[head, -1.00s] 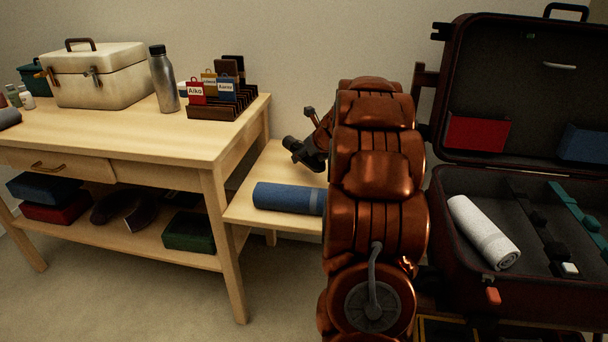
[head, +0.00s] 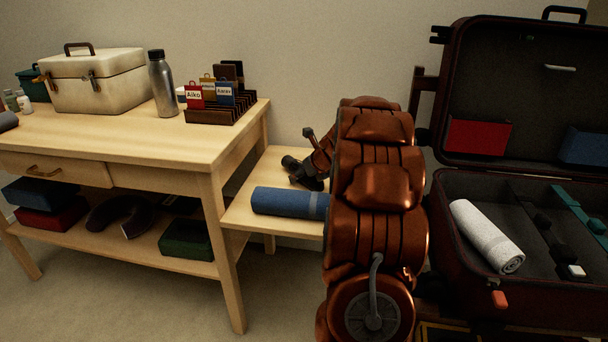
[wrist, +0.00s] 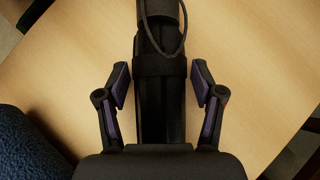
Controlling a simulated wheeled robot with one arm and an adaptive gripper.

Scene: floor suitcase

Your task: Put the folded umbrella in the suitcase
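The folded umbrella (wrist: 160,110) is dark, with a strap around it and a cord loop at its top end. In the wrist view it lies lengthwise on the light wooden surface. My gripper (wrist: 161,80) is open, with one finger on each side of the umbrella and a visible gap to each. In the head view my gripper's dark end (head: 307,174) is low over the small side table, and my arm hides most of this area, so I cannot make out the umbrella there. The suitcase (head: 455,275) stands open at the right, its lid upright.
A blue roll (head: 290,202) lies on the low side table (head: 250,219), close to my gripper; it shows in the wrist view (wrist: 25,145). A white rolled towel (head: 487,237) lies in the suitcase's left part. Dark and teal strips run beside it. The taller workbench (head: 130,135) stands left.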

